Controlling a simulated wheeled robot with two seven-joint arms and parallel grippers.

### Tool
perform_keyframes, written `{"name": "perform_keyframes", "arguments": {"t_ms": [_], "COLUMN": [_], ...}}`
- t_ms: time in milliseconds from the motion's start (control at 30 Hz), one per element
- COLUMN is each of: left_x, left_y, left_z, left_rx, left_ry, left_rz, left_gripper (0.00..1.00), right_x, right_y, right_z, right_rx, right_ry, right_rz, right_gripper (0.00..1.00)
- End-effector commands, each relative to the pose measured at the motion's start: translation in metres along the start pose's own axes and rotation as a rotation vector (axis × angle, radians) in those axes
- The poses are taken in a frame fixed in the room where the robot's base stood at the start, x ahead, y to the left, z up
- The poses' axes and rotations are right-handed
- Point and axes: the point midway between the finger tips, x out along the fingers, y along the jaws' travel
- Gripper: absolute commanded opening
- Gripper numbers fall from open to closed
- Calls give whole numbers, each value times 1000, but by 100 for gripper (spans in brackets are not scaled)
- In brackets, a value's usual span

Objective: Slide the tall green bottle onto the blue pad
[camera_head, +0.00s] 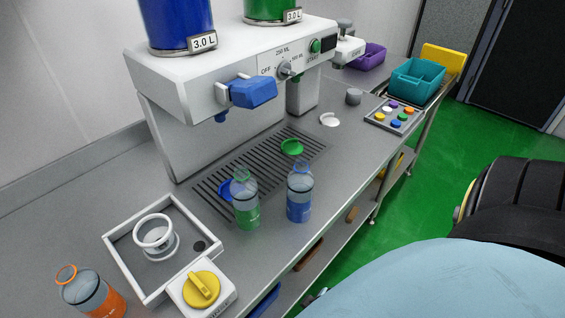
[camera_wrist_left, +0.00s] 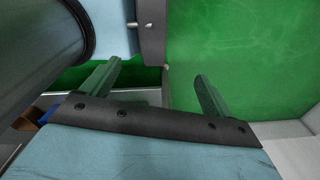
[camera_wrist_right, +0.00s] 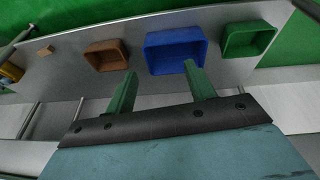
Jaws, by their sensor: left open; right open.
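The green bottle (camera_head: 246,212), clear with a green lower part, stands upright at the front edge of the drip grate in the head view. The blue pad (camera_head: 226,187), a round disc on the grate, lies just behind and left of it, partly hidden by the bottle. My left gripper (camera_wrist_left: 158,70) is open and empty in its wrist view, over green floor. My right gripper (camera_wrist_right: 160,69) is open and empty in its wrist view, with bins on a shelf beyond its fingers. Neither gripper shows in the head view.
A blue bottle (camera_head: 299,205) stands close to the right of the green one. A green pad (camera_head: 291,147) lies on the grate (camera_head: 265,165) farther back. The blue dispenser lever (camera_head: 252,92) overhangs the grate. A white rinser frame (camera_head: 125,255) and an orange bottle (camera_head: 90,292) are at left.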

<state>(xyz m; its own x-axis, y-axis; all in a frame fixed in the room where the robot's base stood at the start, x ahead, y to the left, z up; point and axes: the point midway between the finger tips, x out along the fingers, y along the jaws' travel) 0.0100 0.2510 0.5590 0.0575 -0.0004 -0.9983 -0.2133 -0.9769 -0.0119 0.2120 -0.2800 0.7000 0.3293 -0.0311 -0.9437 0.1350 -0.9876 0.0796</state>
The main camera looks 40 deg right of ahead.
Motion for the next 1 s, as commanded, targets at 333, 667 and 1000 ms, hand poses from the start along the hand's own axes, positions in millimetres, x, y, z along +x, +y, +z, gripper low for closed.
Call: {"name": "perform_keyframes", "arguments": {"t_ms": [333,667,1000], "left_x": [-42,-63,-63], "left_y": [-6,-6,-4], "left_z": [-31,-32,-23], "left_rx": [0,0,0], "left_ry": [45,44,31], "left_rz": [-6,-6,-5], "left_gripper": [87,87,87], "right_x": [-161,-266,-292], "right_y": [17,43,87], "right_z": [-112,-180,-240], "right_rx": [-5,-45,-96], "right_ry": [156,400,719], "right_rz": [11,4,-116], "right_gripper": [54,54,54]}}
